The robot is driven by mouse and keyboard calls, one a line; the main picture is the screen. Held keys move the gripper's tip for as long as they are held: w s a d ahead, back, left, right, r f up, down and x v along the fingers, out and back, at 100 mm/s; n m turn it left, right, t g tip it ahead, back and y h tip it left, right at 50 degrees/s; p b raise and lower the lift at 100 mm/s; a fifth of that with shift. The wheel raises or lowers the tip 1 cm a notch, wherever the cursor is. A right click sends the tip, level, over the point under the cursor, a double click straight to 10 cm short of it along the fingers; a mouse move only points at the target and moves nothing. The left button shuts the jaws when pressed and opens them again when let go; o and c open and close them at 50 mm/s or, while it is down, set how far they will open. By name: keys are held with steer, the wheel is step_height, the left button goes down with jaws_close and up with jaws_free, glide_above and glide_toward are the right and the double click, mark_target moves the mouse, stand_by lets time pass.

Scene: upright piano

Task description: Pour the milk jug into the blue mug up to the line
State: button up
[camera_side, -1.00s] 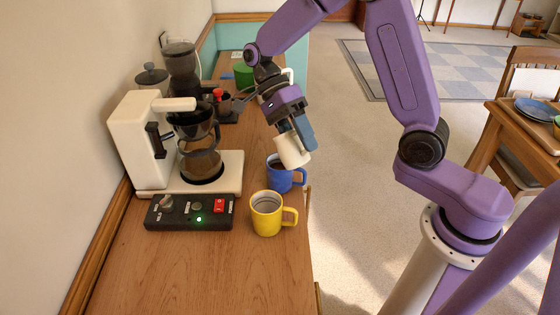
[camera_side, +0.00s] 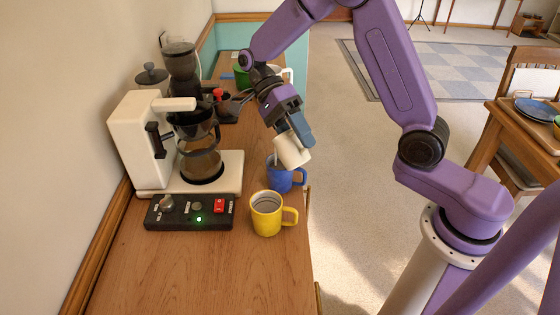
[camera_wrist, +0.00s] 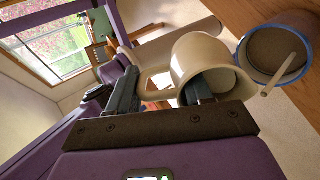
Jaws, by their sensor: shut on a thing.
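The cream milk jug (camera_side: 291,152) is tilted over the blue mug (camera_side: 279,175). My gripper (camera_side: 299,133) is shut on the jug and holds it clear of the counter. In the wrist view, the jug (camera_wrist: 205,66) has its mouth toward the blue mug (camera_wrist: 240,52). A thin pale stream of milk (camera_wrist: 284,76) runs between the jug's lip and the mug. The blue mug stands upright on the counter, handle to the right. Its inside looks grey-brown in the wrist view; I cannot make out the line or the exact level.
A yellow mug (camera_side: 266,214) stands just in front of the blue mug. A white coffee maker (camera_side: 152,140) with a glass pot (camera_side: 200,163) and a black control box (camera_side: 188,213) are to the left. The counter's right edge is close to both mugs. The front counter is bare.

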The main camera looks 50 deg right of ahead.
steer(key=shift+w+f+g, duration=0.2)
steer(key=shift+w+g, duration=0.05)
steer(key=shift+g, duration=0.25)
stand_by(0.5)
steer(key=shift+s+r+t, duration=0.45)
steer(key=shift+t, duration=0.45)
steer(key=s+f+t, duration=0.2)
steer(key=s+t, duration=0.1)
steer(key=shift+a+f+t+h, duration=0.2)
steer(key=shift+f+t+h, duration=0.05)
steer(key=shift+t+h, duration=0.05)
steer(key=s+f+t, duration=0.3)
steer(key=shift+a+f+t+h, duration=0.15)
steer(key=shift+a+t+h, duration=0.15)
steer(key=shift+t, duration=0.1)
